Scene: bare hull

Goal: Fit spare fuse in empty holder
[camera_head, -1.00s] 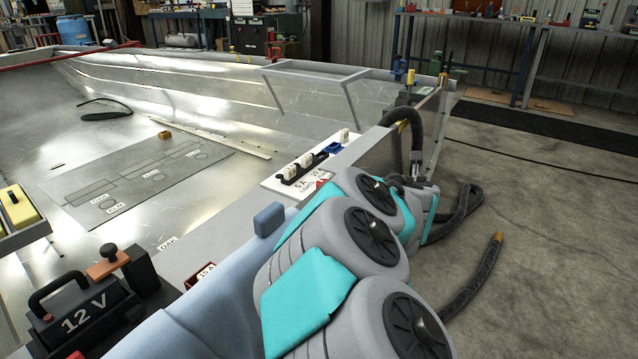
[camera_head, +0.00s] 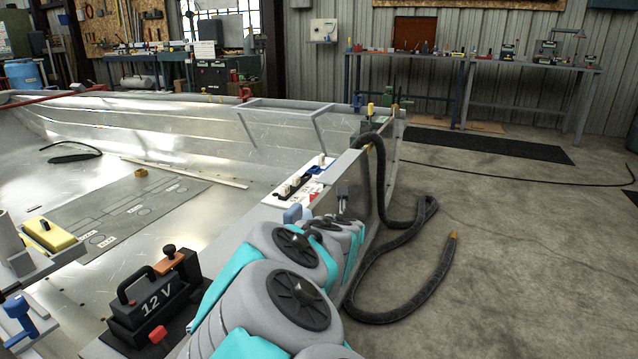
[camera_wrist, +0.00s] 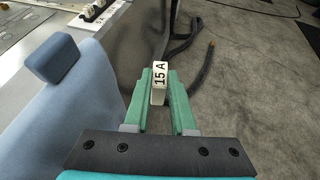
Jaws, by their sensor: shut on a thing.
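My gripper (camera_wrist: 159,82) shows in the wrist view, its two green fingers shut on a white fuse (camera_wrist: 159,72) marked 15 A. The fuse is held over the grey floor, outside the hull's side wall. A white panel with a black fuse strip (camera_head: 290,188) sits on the hull's edge in the head view. Several white fuses stand in it; which place is empty I cannot make out. The fuse strip also shows at the top left of the wrist view (camera_wrist: 93,13), apart from my gripper. In the head view my arm's large links hide the held fuse.
A light blue form with a grey-blue block (camera_wrist: 51,59) stands left of my gripper. A black 12 V battery (camera_head: 150,300) is at the lower left of the head view. A black hose (camera_head: 380,200) hangs over the hull's edge to the floor.

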